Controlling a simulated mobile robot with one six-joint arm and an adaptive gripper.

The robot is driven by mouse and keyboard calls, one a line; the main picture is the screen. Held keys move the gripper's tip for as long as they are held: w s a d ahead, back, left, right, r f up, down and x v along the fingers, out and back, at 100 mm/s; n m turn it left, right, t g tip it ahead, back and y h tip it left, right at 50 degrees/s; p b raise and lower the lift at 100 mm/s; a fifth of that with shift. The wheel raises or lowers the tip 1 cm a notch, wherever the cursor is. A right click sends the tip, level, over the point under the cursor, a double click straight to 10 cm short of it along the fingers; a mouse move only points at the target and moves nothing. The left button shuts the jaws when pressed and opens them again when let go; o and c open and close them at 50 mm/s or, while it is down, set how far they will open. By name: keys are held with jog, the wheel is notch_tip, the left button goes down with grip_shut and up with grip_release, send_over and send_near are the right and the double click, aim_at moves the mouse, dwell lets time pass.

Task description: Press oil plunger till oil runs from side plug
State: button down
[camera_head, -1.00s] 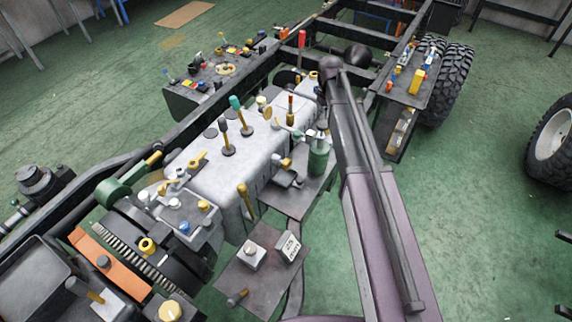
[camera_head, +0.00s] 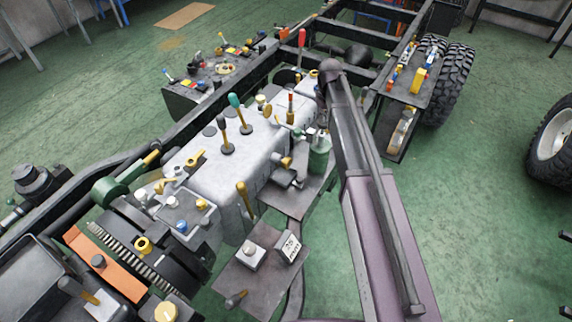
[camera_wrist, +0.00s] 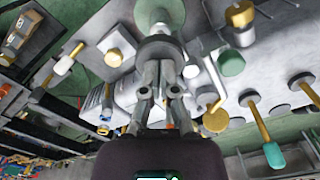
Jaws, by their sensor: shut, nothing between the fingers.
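A green oil can (camera_head: 319,160) stands on a dark plate beside the grey gearbox housing. Its green round top (camera_wrist: 174,10) is at the top of the wrist view, with a grey plunger (camera_wrist: 160,45) rising from it. My gripper (camera_wrist: 161,62) is shut and empty, its fingertips over or against the plunger's grey head; I cannot tell whether they touch. A brass plug (camera_head: 286,162) sticks out of the gearbox side, left of the can. I see no oil running from it.
Levers with teal (camera_head: 235,101) and dark knobs stand up from the gearbox housing (camera_head: 225,165). A dark plate (camera_head: 245,285) in front holds small blocks. Frame rails run behind. Green floor at the right is clear up to the wheels (camera_head: 450,85).

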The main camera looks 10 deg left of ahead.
jog(key=shift+f+b, duration=1.2)
jog(key=shift+f, duration=0.05)
jog(key=shift+r, duration=0.2)
jog(key=shift+r+p, duration=3.7)
jog(key=shift+p, duration=0.2)
jog(key=s+d+f+m+b, duration=0.1)
jog(key=s+d+m, duration=0.1)
jog(key=s+d, duration=0.3)
jog(key=s+d+f+m+b, duration=0.1)
jog(key=s+d+m, duration=0.2)
jog(key=s, duration=0.8)
jog(key=s+d+f+m+b, duration=0.1)
jog(key=s+d+m, duration=0.1)
jog(key=s+d, duration=0.6)
jog(key=shift+s+m, duration=0.3)
jog(key=shift+s, duration=0.05)
jog(key=shift+a+f, duration=0.1)
